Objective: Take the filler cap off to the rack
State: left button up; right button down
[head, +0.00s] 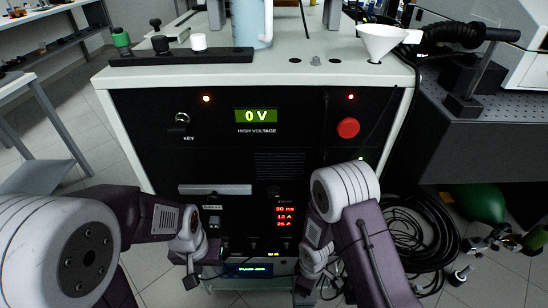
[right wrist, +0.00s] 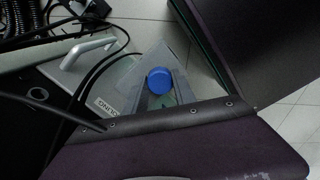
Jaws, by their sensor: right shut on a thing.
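A round blue cap (right wrist: 159,80) shows in the right wrist view, in front of a grey unit with part of a label. My right gripper (right wrist: 164,92) is shut on it; whether the cap is still seated cannot be told. In the head view the right gripper is low, mostly hidden by its own arm. The black rack (head: 226,56) lies on top of the cabinet at the back left and bears a green, a black and a white piece. My left gripper (head: 193,281) points down low before the cabinet front; its fingers are too dark to read.
The cabinet (head: 290,85) has a display, a red button (head: 348,128) and small knobs. A white funnel (head: 385,40) stands on its top right. Black hoses (head: 415,235) coil on the floor at right. A metal handle (right wrist: 88,52) and cables lie near the blue cap.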

jog(key=shift+r+p, duration=2.7)
jog(key=shift+r, duration=0.15)
jog(key=shift+f, duration=0.15)
